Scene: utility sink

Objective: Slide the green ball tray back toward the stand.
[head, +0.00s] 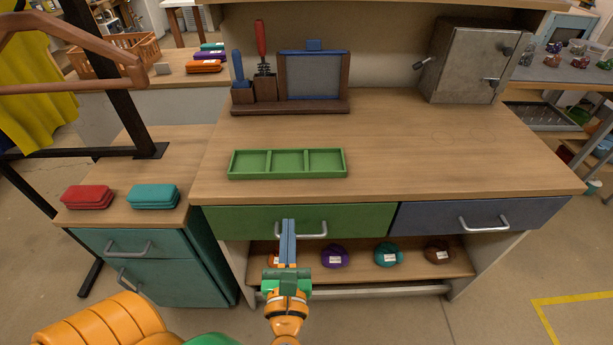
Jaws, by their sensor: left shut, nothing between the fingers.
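The green tray (288,175) lies on the wooden workbench near its front edge, left of the middle. It has three compartments in a row, and all look empty. The dark wooden stand (290,108) is at the back of the bench, behind the tray, with bare wood between them. It bears a framed grey panel and two tools with blue and red handles. My left gripper (288,224) is shut and empty. Its blue fingers point away from me, in front of the bench, and overlap the green drawer's handle in the picture; I cannot tell whether they touch.
A metal box (463,62) stands at the back right of the bench. The bench (440,145) is clear right of the tray. Below are a green drawer (365,217), a blue drawer (520,213) and a shelf with several labelled bundles. A black post (112,80) rises at left.

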